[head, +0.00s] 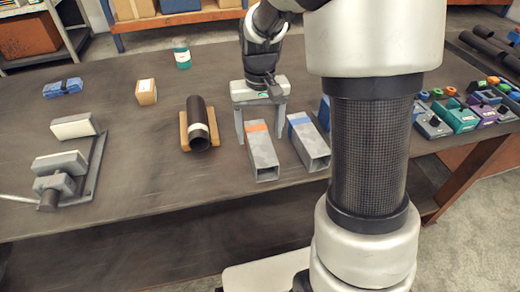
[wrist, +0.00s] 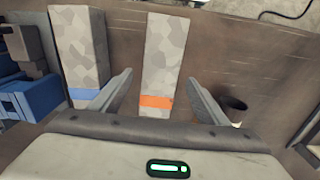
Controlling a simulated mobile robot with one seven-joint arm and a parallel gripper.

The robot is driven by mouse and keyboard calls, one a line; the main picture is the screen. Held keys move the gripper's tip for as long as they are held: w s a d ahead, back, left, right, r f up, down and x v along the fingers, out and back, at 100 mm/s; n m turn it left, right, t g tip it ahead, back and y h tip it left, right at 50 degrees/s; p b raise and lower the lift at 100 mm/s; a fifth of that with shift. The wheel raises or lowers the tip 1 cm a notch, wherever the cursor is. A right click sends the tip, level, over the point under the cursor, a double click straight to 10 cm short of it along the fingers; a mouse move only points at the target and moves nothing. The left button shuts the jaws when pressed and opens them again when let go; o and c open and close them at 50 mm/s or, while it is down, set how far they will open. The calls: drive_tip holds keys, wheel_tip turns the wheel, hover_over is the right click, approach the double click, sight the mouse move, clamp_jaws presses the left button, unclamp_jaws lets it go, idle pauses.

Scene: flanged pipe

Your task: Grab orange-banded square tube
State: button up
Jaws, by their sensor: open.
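The orange-banded square tube (head: 262,158) is a grey hollow tube lying on the workbench, its open end toward the front edge. Its orange band also shows in the wrist view (wrist: 156,101). My gripper (head: 260,132) is open above it, one finger on each side. In the wrist view my gripper (wrist: 160,76) has the tube (wrist: 165,48) between its spread fingers, with a gap on both sides. Height above the tube is hard to tell. A similar blue-banded square tube (head: 309,145) lies close on the right; in the wrist view it is left (wrist: 82,50).
A black pipe (head: 197,115) rests in a wooden cradle (head: 184,132) to the left. A grey vise (head: 62,175), a small wooden box (head: 146,92) and a blue bundle (head: 62,87) stand further left. Coloured boxes (head: 462,117) are at right. My arm hides part of the bench.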

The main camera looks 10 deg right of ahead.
sight(260, 141)
wheel_tip(260, 141, down, 5)
drive_tip(key=shift+r+b, duration=0.15)
drive_tip(key=shift+b, duration=0.3)
drive_tip(key=shift+r, duration=0.1)
drive_tip(key=c, duration=1.6)
